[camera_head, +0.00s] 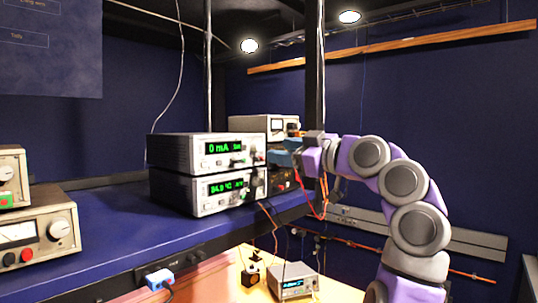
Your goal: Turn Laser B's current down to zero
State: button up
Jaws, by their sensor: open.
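A grey instrument (180,152) on the blue bench shows a green display reading 0 mA. It sits on top of a second grey instrument (178,193), whose green display reads about 34.9 °C. I cannot read a Laser B label on either unit. My gripper (296,152), at the end of my purple and grey arm, is open, just right of the upper instrument's controls. Its fingertips are small and partly lost against the equipment behind, so I cannot tell whether they touch anything.
More instruments stand behind my gripper, including a white-fronted box (264,125). Two meter units (40,232) stand at the left of the blue bench (110,225). A dark post (315,90) rises behind my gripper. Orange cables hang below it. A small display box (292,281) sits on the lower wooden surface.

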jog(key=b+v, duration=0.1)
jog(key=v, duration=0.9)
jog(key=shift+d, duration=0.35)
jog(key=shift+s, duration=0.15)
